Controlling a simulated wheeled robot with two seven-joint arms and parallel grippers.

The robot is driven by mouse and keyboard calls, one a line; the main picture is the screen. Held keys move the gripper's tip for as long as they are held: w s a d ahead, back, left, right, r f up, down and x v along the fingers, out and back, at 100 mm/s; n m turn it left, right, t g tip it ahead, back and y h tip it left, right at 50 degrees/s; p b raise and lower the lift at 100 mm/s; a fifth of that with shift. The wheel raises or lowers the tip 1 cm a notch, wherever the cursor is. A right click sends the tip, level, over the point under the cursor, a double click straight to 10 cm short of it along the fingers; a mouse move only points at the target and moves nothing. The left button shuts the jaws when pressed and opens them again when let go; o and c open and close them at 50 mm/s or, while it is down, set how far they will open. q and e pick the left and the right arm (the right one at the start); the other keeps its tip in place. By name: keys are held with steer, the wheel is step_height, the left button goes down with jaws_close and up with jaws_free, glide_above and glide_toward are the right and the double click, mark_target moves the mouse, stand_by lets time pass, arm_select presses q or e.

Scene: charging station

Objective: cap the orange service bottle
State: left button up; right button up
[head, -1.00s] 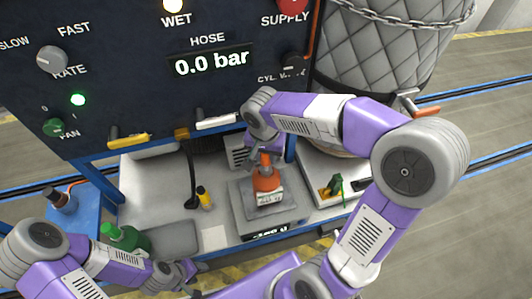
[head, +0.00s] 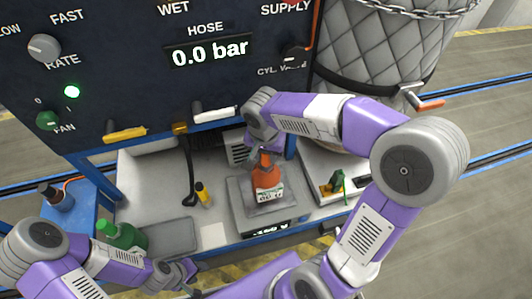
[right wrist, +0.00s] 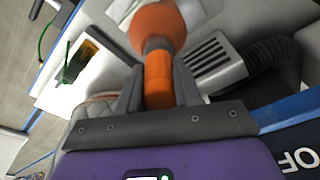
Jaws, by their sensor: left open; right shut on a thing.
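The orange service bottle (head: 267,180) has a white label and stands upright on a grey square plate (head: 240,195). My right gripper (head: 262,150) is above it, shut on an orange cylindrical cap (right wrist: 158,82). In the right wrist view the cap lines up with the bottle's rounded orange top (right wrist: 158,24), with a grey collar (right wrist: 156,45) between them. I cannot tell whether the cap is fully seated. My left gripper (head: 188,272) is open and empty in front of the bench, left of the bottle.
A green-and-yellow item (head: 334,184) is at the right. The control panel (head: 130,80) rises behind.

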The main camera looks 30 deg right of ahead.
steer(key=shift+f+b, duration=0.65)
steer(key=shift+f, duration=0.15)
steer(key=o, duration=1.1)
steer(key=shift+r, duration=0.15)
steer(key=r, duration=0.2)
steer(key=r+p, duration=0.1)
steer(key=r, duration=0.4)
steer(key=shift+s+a+r+p, duration=0.15)
steer(key=shift+s+a+p, duration=0.15)
steer(key=shift+s+a, duration=0.1)
